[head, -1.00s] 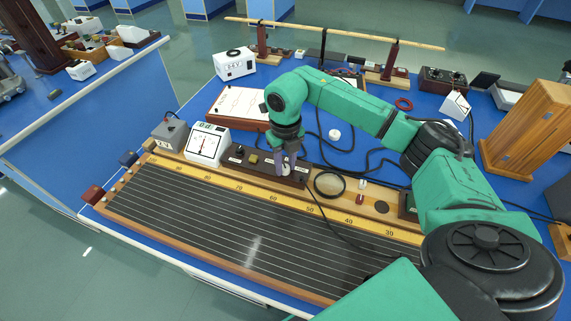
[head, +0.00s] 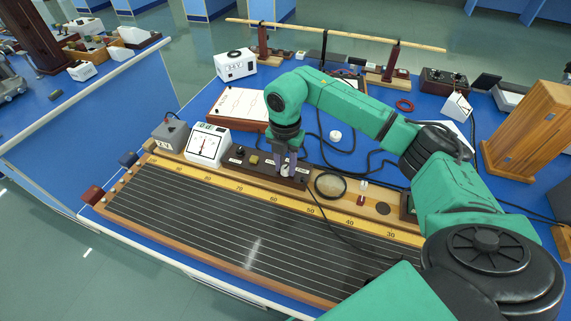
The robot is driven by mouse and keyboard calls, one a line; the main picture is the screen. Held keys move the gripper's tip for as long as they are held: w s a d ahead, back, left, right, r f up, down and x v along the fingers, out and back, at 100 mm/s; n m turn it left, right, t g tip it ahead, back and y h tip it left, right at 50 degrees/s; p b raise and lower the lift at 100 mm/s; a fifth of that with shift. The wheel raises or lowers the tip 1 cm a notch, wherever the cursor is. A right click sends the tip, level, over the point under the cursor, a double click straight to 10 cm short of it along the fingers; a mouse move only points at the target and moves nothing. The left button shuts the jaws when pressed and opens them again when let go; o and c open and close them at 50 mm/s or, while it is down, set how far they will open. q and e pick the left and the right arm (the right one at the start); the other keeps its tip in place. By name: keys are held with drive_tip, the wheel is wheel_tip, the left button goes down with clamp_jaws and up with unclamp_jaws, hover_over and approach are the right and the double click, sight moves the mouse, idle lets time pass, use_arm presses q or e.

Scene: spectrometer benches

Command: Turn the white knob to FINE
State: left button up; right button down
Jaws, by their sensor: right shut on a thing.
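The white knob (head: 285,170) is on the right part of a dark control box (head: 240,169) on the wooden instrument board. My right gripper (head: 286,163) points down onto it and is shut on it. The fingers hide most of the knob, so its pointer and the FINE mark cannot be read. My left gripper is not in the head view.
A white meter (head: 206,146) and a grey box (head: 170,135) stand left of the control box. A round lens (head: 330,185) lies close to the right. Black cables run behind. The striped board (head: 200,212) is clear in front.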

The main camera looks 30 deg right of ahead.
sight(285, 168)
drive_tip(key=m, duration=0.4)
drive_tip(key=shift+w+r+m, duration=0.2)
drive_tip(key=shift+r+m, duration=0.05)
drive_tip(key=shift+m, duration=0.05)
drive_tip(key=shift+m+p, duration=0.35)
drive_tip(key=shift+m, duration=1.55)
drive_tip(key=c, duration=0.8)
unclamp_jaws()
drive_tip(key=shift+o, duration=1.1)
drive_tip(key=shift+f, duration=0.1)
wheel_tip(285, 168, up, 15)
drive_tip(key=shift+s+f, duration=0.15)
drive_tip(key=shift+f, duration=0.05)
